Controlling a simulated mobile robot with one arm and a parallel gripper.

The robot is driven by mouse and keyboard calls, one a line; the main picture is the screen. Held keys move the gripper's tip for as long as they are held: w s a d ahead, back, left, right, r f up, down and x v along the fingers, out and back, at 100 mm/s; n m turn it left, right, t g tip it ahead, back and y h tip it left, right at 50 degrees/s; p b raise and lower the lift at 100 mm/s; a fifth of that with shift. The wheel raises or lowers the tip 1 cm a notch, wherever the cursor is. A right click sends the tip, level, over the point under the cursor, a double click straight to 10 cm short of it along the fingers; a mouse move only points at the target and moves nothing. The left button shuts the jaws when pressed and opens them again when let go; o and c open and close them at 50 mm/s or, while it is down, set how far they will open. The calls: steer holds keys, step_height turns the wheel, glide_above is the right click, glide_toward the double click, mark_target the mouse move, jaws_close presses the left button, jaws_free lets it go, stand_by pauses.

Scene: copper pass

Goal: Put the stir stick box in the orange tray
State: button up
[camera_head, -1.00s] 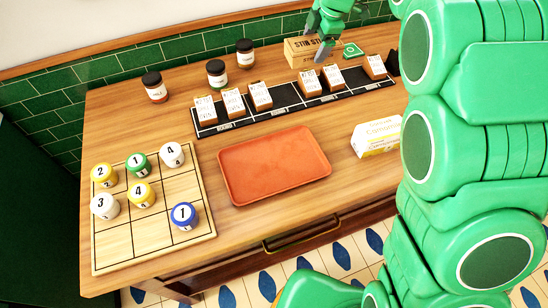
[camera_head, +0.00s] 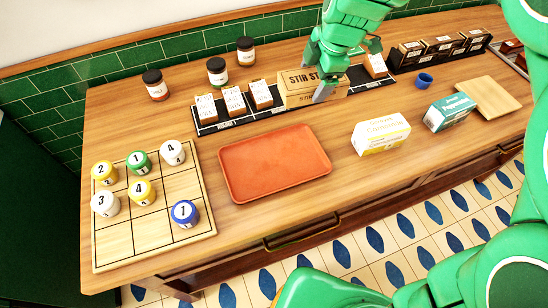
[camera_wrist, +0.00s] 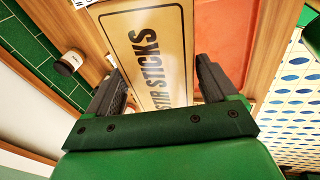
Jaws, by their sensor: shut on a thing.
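The stir stick box (camera_head: 298,90) is a tan box with black lettering. My gripper (camera_head: 350,75) is shut on it; the fingers hide part of the box's right side in the head view. In the wrist view the box (camera_wrist: 150,50) lies between the two dark fingers of my gripper (camera_wrist: 160,90). The orange tray (camera_head: 274,164) lies flat and empty on the wooden counter, in front of the box in the head view. The tray also shows beyond the box in the wrist view (camera_wrist: 222,40).
A black rack (camera_head: 225,125) with white-labelled packets is behind the tray. A yellow-white carton (camera_head: 381,136) and a teal carton (camera_head: 449,112) stand to the right. A wooden grid board (camera_head: 150,240) with numbered pots is left. Several jars (camera_head: 217,72) stand at the back.

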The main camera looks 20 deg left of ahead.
steer(key=s+d+f+n, duration=0.1)
steer(key=s+d+f, duration=0.1)
steer(key=s, duration=0.7)
steer(key=s+d+f, duration=0.1)
steer(key=s+d, duration=0.2)
steer(key=s, duration=0.7)
glide_toward(277, 149)
steer(key=shift+w+a+f+g, duration=0.15)
steer(key=shift+w+a+g, duration=0.15)
steer(key=shift+a, duration=0.1)
steer(key=shift+w+a+f, duration=0.15)
steer(key=shift+f, duration=1.65)
steer(key=o, duration=1.1)
